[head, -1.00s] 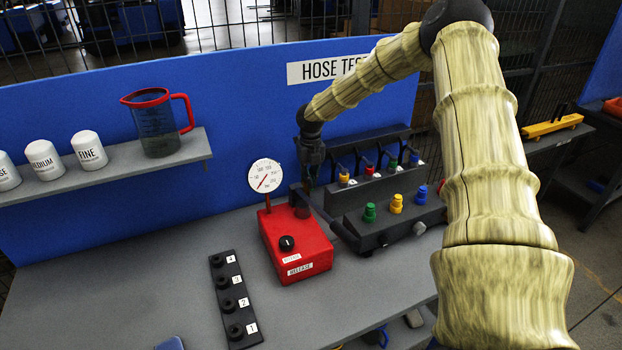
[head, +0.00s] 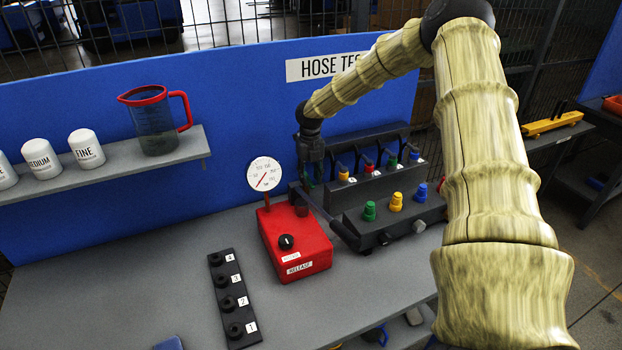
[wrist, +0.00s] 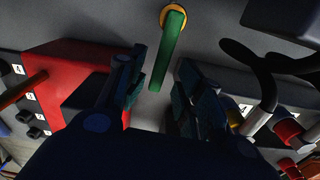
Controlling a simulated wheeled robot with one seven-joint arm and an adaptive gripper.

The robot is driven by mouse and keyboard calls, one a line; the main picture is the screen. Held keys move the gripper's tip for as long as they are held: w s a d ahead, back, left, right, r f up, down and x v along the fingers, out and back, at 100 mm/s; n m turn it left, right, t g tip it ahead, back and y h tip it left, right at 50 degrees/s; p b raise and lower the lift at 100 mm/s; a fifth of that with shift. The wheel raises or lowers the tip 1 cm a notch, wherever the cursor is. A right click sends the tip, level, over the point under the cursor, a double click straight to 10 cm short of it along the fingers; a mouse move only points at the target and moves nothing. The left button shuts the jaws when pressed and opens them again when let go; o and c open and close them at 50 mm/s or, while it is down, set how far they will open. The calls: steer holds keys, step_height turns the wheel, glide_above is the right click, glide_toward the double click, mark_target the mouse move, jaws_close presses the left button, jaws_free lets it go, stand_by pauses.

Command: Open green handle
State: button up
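A green handle (wrist: 171,52) on a round yellow-orange base shows at the top middle of the wrist view. Its free end hangs toward the space between my fingers. My gripper (wrist: 158,92) is open, one finger to each side of the handle's lower end, with no visible contact. In the head view my gripper (head: 311,178) points down between the red gauge box and the black manifold, near the blue panel. There the handle is largely hidden by my gripper.
The red box (head: 294,250) carries a round gauge (head: 264,174) and a black knob. The black manifold (head: 385,228) has green, yellow and blue fittings, with hose connectors behind. A numbered black strip (head: 233,300) lies in front. A shelf with a jug (head: 152,125) is at left.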

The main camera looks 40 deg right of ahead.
mark_target(311, 182)
step_height(311, 182, up, 11)
stand_by(0.4)
steer(key=shift+s+d, duration=0.1)
stand_by(0.4)
